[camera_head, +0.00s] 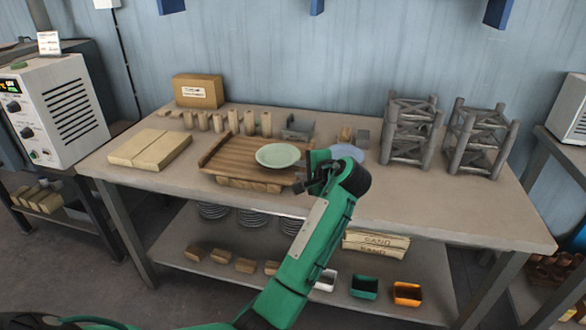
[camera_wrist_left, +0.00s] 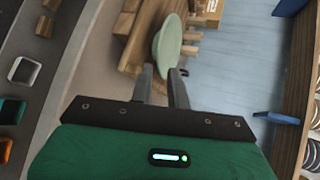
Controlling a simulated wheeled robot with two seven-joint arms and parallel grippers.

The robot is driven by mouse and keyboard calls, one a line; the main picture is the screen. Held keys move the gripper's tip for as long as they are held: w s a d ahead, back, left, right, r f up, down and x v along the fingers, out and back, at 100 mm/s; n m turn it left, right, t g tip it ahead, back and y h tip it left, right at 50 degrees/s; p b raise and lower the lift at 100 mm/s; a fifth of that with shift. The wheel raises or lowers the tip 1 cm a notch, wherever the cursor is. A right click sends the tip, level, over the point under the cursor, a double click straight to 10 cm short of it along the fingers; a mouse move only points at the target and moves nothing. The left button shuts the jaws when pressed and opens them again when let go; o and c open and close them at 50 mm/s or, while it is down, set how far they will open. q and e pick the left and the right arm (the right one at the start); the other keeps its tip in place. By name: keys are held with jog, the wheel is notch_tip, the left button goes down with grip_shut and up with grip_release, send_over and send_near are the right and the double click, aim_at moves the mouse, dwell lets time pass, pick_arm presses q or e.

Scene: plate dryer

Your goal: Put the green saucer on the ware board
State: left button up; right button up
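The green saucer (camera_head: 279,155) is at the right end of the slatted wooden ware board (camera_head: 222,158). It looks roughly level, but I cannot tell whether it rests fully on the slats. My left gripper (camera_head: 303,181) is at the saucer's near right side. In the left wrist view the saucer (camera_wrist_left: 167,42) shows almost edge-on, beyond and between the fingertips. The two fingers of the left gripper (camera_wrist_left: 162,72) stand apart with a gap around the near rim, and no firm grip shows. My right gripper is not in view.
A pale blue plate (camera_head: 346,152) lies right of the board, partly behind my left gripper. Grey racks (camera_head: 408,130) stand at the right. Several wooden pegs (camera_head: 234,122) and a grey metal holder (camera_head: 297,127) stand behind the board. A flat light block (camera_head: 150,149) lies left. The front right tabletop is clear.

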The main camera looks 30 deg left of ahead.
pick_arm(q)
jog(key=s+d+f+n+h, duration=0.1)
jog(key=s+d+f+h, duration=0.15)
jog(key=s+f, duration=0.7)
jog(key=s+d+f+h, duration=0.2)
jog(key=s+f+h, duration=0.2)
jog(key=f, duration=1.1)
jog(key=s+d+f+n+h, duration=0.1)
jog(key=s+d+f+h, duration=0.2)
jog(key=s+f, duration=0.65)
jog(key=s+d+f+n+g+h, duration=0.2)
jog(key=s+f+n+g, duration=0.2)
jog(key=s+f, duration=1.6)
jog(key=shift+s+f, duration=0.4)
